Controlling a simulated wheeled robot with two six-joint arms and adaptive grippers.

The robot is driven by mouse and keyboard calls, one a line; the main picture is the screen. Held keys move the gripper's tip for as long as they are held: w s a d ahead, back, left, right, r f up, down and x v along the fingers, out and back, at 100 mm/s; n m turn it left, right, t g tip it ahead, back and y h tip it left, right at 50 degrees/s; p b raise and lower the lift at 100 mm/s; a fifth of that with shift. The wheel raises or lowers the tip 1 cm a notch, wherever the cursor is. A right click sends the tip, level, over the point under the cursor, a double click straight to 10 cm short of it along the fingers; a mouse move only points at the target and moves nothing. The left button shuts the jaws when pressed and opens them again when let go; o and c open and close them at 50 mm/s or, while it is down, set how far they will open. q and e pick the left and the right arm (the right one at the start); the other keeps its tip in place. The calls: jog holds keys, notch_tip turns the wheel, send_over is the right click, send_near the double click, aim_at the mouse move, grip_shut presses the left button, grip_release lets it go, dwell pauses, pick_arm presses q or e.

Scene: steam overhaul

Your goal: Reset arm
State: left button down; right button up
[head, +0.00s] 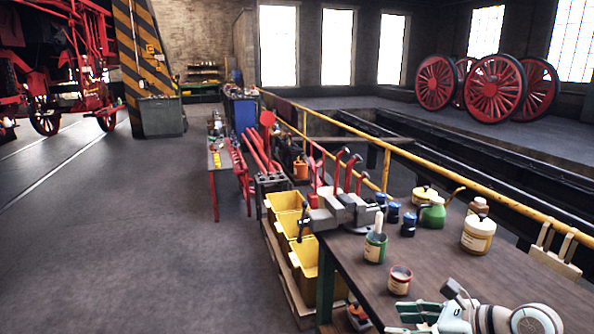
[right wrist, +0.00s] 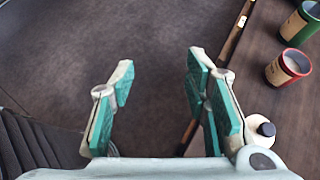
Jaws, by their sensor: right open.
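My right gripper (head: 412,317) shows at the bottom right of the head view, low beside the workbench's near edge. In the right wrist view the same gripper (right wrist: 160,72) has its two green-padded fingers spread wide. Nothing is between them; dark floor shows beyond. My left gripper is in neither view.
The workbench (head: 450,262) carries a vise (head: 340,210), a green tin (head: 375,249), a red tin (head: 399,282), a cream tin (head: 478,236) and a green oil can (head: 433,214). Yellow bins (head: 303,262) stand left of it. Floor (head: 150,250) further left is clear.

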jog(key=s+a+r+m+t+y, duration=0.1)
jog(key=a+r+m+t+y, duration=0.15)
jog(key=r+m+t, duration=0.3)
jog(key=s+a+r+m+t+y, duration=0.1)
jog(key=a+r+m+t+y, duration=0.15)
jog(key=r+m+t, duration=0.35)
jog(key=d+m+t+h, duration=0.4)
jog(key=d+m+h, duration=0.4)
jog(key=m, duration=0.4)
jog(key=s+d+f+m+g+h, duration=0.3)
jog(key=d+f+m+g+h, duration=0.15)
jog(key=f+m, duration=0.3)
jog(key=s+d+f+m+g+h, duration=0.3)
jog(key=f+m+h, duration=0.3)
jog(key=f+m, duration=0.15)
jog(key=s+a+f+m+g+y, duration=0.2)
jog(key=s+a+f+m+g, duration=0.15)
jog(key=s+f+g, duration=0.45)
jog(key=s+a+f+m+g+y, duration=0.25)
jog(key=s+a+f+g, duration=0.2)
jog(key=s+f, duration=0.7)
notch_tip(320, 180, down, 16)
jog(key=s+d, duration=0.2)
jog(key=s, duration=0.1)
jog(key=s+f+g, duration=0.2)
jog(key=s+f, duration=1.1)
jog(key=s, duration=0.1)
jog(key=shift+d+f+m, duration=0.2)
jog(key=shift+f+m, duration=0.15)
jog(key=shift+f, duration=0.05)
